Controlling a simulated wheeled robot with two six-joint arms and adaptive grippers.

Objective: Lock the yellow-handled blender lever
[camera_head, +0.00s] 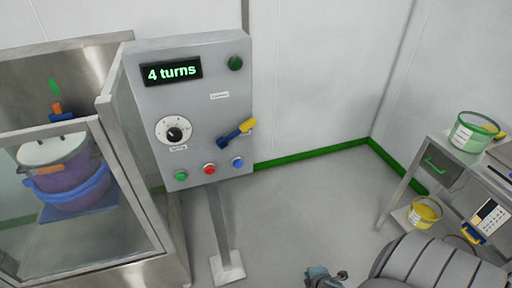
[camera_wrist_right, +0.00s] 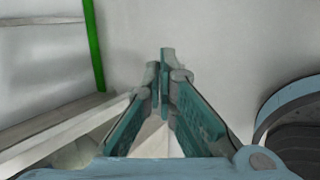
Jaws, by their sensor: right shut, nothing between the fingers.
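The lever with a yellow handle (camera_head: 248,125) and a blue arm is on the front of a grey control panel (camera_head: 212,95). It points up and to the right, tilted. The panel's display (camera_head: 171,72) reads "4 turns". My right gripper (camera_head: 326,274) shows at the bottom of the head view, well below and right of the panel and apart from the lever. In the right wrist view its fingers (camera_wrist_right: 164,62) are together with nothing between them. My left gripper is not in view.
The panel also has a dial (camera_head: 174,131), a green button (camera_head: 181,175), a red button (camera_head: 209,168) and a blue button (camera_head: 237,162). A glass-sided enclosure (camera_head: 75,205) holding a purple vessel (camera_head: 65,172) stands left. A shelved bench (camera_head: 432,165) stands right. Floor before the panel is clear.

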